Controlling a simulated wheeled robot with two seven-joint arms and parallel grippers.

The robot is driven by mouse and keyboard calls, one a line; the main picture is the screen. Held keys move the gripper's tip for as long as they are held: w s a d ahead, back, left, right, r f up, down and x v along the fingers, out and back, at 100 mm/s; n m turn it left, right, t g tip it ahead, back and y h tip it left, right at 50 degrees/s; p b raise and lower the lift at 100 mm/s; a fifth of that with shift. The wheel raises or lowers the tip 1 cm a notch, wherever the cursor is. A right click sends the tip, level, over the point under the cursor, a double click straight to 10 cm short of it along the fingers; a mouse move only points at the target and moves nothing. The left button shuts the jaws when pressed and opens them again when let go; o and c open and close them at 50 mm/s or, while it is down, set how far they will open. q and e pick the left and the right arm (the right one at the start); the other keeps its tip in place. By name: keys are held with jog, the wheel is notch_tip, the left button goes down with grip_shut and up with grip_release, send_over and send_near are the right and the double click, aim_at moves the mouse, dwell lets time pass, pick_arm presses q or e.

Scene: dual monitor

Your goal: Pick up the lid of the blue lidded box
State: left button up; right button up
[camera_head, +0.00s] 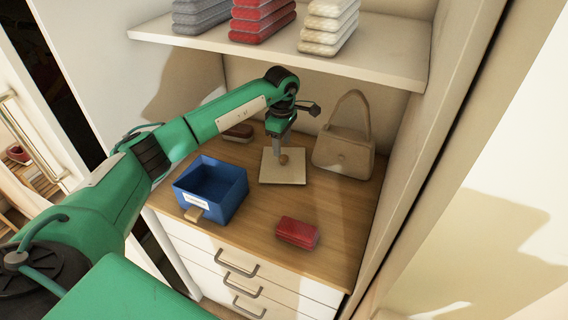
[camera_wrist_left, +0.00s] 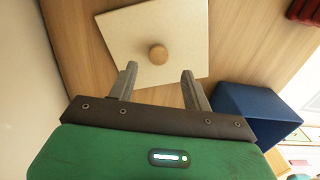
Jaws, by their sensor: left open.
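The blue box (camera_head: 222,190) stands without a cover on the wooden dresser top, its inside showing. A cream square lid (camera_head: 291,174) with a round wooden knob (camera_head: 283,158) lies on the wood to the right of the box. My left gripper (camera_head: 281,151) points down just above the knob. In the left wrist view the lid (camera_wrist_left: 185,30) lies beyond the two spread fingers of my left gripper (camera_wrist_left: 160,85), and the knob (camera_wrist_left: 158,54) shows between and past the fingertips. The gripper is open and holds nothing. The blue box (camera_wrist_left: 262,108) is at right there. My right gripper is not in view.
A beige handbag (camera_head: 345,150) stands right of the lid. A shelf (camera_head: 300,60) with folded stacks hangs above. The wood between box and red item is clear.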

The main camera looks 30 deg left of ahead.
aim_at(283, 157)
pick_arm(q)
jog(key=shift+d+f, duration=0.1)
jog(key=shift+f, duration=0.55)
notch_tip(283, 157, down, 4)
jog(key=shift+w+r+p, duration=0.15)
jog(key=shift+r+p, duration=0.05)
jog(key=shift+p, duration=0.5)
jog(key=shift+f, duration=0.15)
jog(key=c, duration=1)
jog(key=shift+c, duration=0.2)
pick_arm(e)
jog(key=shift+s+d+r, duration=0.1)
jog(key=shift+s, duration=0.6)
